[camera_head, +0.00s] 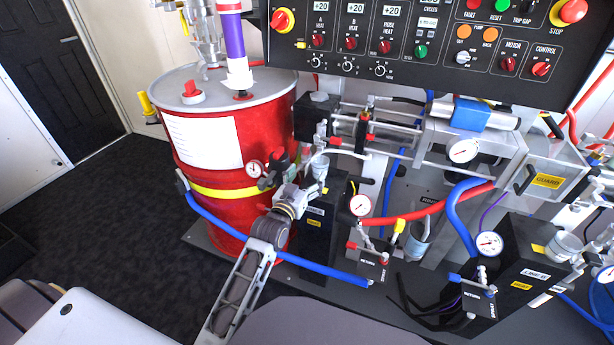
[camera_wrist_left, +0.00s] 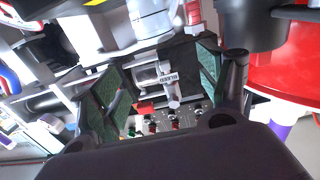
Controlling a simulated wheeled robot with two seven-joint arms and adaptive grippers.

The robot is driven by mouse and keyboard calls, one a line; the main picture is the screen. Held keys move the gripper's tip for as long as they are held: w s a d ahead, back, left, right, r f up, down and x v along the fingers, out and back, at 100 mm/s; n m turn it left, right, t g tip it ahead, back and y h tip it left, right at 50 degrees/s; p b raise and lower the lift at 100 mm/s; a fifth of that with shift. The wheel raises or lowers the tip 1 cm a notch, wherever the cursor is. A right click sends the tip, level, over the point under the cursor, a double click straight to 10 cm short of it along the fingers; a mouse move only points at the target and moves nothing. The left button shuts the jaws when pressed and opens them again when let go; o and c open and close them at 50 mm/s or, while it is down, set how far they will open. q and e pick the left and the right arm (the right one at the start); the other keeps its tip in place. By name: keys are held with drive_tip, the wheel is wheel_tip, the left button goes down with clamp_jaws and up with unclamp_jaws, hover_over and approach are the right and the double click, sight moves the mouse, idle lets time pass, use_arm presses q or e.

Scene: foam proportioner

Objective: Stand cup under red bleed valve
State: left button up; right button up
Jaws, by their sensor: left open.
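My left gripper (camera_head: 298,174) is in front of the red drum's right side, beside the black line block. In the left wrist view its two green-padded fingers (camera_wrist_left: 158,90) are spread apart. A small red part (camera_wrist_left: 145,107), perhaps the bleed valve's handle, is just below the tag. A grey cup-like container (camera_head: 418,241) stands low at the middle of the machine; I cannot tell for sure that it is the cup. I cannot make out my right gripper.
The red drum (camera_head: 205,215) stands left of the machine. A blue hose (camera_head: 260,255) runs low across its front. A pressure gauge (camera_head: 360,205) and a red hose (camera_head: 425,211) are right of my gripper. The control panel (camera_head: 425,40) overhangs above. Dark floor at left is clear.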

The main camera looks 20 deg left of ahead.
idle(0.3)
use_arm(q)
drive_tip(key=s+f+g, duration=0.1)
drive_tip(key=f, duration=0.2)
drive_tip(key=s+d+f+g, duration=0.1)
drive_tip(key=s+f+g, duration=0.1)
drive_tip(key=f, duration=0.2)
drive_tip(key=s+d+f+g, duration=0.1)
drive_tip(key=f, duration=0.2)
drive_tip(key=shift+s+f+m+h, duration=0.3)
drive_tip(key=shift+s+f+m, duration=0.05)
drive_tip(key=shift+m, duration=0.05)
drive_tip(key=s+d+f+g, duration=0.1)
drive_tip(key=s+f+g, duration=0.5)
drive_tip(key=s+f, duration=0.3)
drive_tip(key=s+d+f+m+g, duration=0.1)
drive_tip(key=s+f+g, duration=0.4)
drive_tip(key=s+f, duration=0.5)
drive_tip(key=s, duration=0.7)
drive_tip(key=shift+s+f+g, duration=0.2)
drive_tip(key=shift+s+g, duration=0.05)
drive_tip(key=shift+g, duration=0.15)
